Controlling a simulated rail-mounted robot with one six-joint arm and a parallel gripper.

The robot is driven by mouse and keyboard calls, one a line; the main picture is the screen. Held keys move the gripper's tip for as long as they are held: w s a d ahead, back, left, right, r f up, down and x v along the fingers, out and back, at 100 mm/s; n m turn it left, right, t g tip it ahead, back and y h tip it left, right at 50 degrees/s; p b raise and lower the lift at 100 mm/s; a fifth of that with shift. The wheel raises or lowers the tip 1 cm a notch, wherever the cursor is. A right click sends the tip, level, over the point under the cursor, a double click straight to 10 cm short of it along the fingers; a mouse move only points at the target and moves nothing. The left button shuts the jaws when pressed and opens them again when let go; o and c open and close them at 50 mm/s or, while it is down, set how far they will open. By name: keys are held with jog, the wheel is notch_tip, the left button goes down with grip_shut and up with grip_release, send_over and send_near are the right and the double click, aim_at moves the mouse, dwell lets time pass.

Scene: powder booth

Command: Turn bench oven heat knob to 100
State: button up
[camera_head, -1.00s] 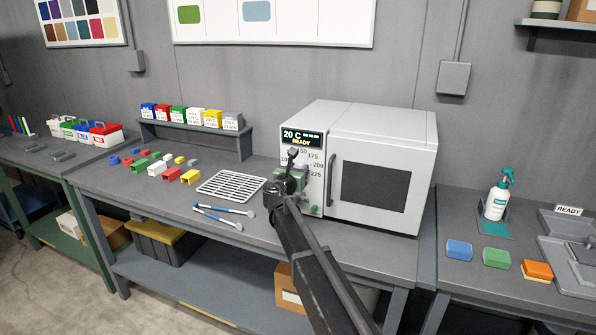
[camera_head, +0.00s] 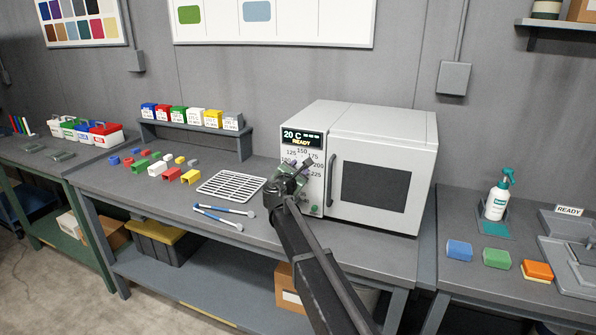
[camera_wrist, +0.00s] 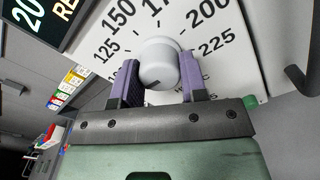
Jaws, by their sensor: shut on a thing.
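The white bench oven (camera_head: 372,165) stands on the bench, with its door shut. Its display (camera_head: 302,138) reads 20 C and READY. The heat knob (camera_wrist: 160,62) is a pale round knob on the dial, with 125, 150, 200 and 225 legible around it in the wrist view; 100 is hidden there. A dark mark shows on the knob's lower side. My gripper (camera_head: 291,180) is at the oven's front panel and covers the knob in the head view. In the wrist view its purple fingers (camera_wrist: 160,82) are shut on the knob, one on each side.
A wire rack (camera_head: 232,186) and blue-handled tongs (camera_head: 225,213) lie left of the oven. Small coloured blocks (camera_head: 160,165) lie further left. The oven door handle (camera_head: 331,180) is just right of my gripper. A green button (camera_head: 314,210) sits low on the panel.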

jog(key=shift+m, duration=0.9)
jog(key=o, duration=0.9)
jog(key=v, duration=1)
jog(key=shift+s+a, duration=0.1)
jog(key=shift+s, duration=0.25)
